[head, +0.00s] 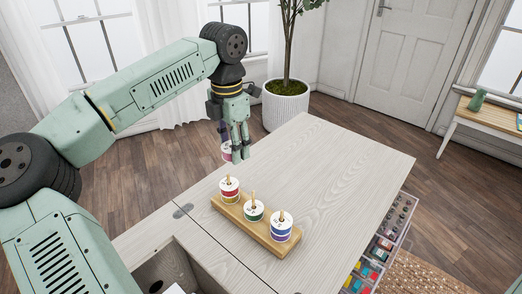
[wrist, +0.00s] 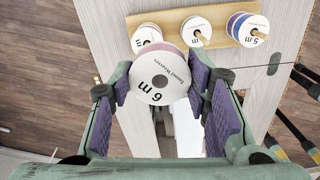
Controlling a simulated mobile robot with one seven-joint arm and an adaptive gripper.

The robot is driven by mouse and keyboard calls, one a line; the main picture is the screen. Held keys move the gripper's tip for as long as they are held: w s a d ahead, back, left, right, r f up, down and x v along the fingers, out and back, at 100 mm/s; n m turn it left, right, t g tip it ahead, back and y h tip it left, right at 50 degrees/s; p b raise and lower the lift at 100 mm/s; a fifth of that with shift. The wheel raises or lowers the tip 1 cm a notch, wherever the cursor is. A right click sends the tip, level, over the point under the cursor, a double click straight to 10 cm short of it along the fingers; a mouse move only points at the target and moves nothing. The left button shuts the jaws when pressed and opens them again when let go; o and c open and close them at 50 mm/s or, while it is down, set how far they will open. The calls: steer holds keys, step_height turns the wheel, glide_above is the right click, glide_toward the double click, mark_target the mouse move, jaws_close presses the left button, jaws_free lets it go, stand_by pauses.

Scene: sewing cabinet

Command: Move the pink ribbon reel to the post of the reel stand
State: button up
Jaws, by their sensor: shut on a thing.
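The pink ribbon reel (wrist: 158,88) has a white face marked "6 m" and an open centre hole. In the wrist view it sits between the fingers of my gripper (wrist: 163,92), which is shut on it. In the head view the reel (head: 226,151) shows partly beside the fingers of my gripper (head: 237,153), raised near the cabinet's far left edge. The wooden reel stand (head: 262,234) lies in front of it on the cabinet top.
The pale wood cabinet top (head: 330,170) is clear right of the stand. An opening (head: 165,270) is at the front left. An open drawer (head: 390,235) with coloured spools sticks out at the right. A potted plant (head: 286,105) stands behind the cabinet.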

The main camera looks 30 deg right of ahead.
steer(key=shift+w+a+f+n, duration=0.1)
steer(key=shift+w+a+n, duration=0.15)
steer(key=shift+w, duration=0.25)
steer(key=shift+w+a+n, duration=0.15)
steer(key=shift+w+a, duration=0.15)
steer(key=shift+w, duration=0.15)
steer(key=shift+f, duration=0.2)
steer(key=shift+f+b, duration=2.05)
steer(key=shift+f, duration=0.7)
steer(key=shift+f+b, duration=1.1)
steer(key=shift+f, duration=0.6)
steer(key=o, duration=1.1)
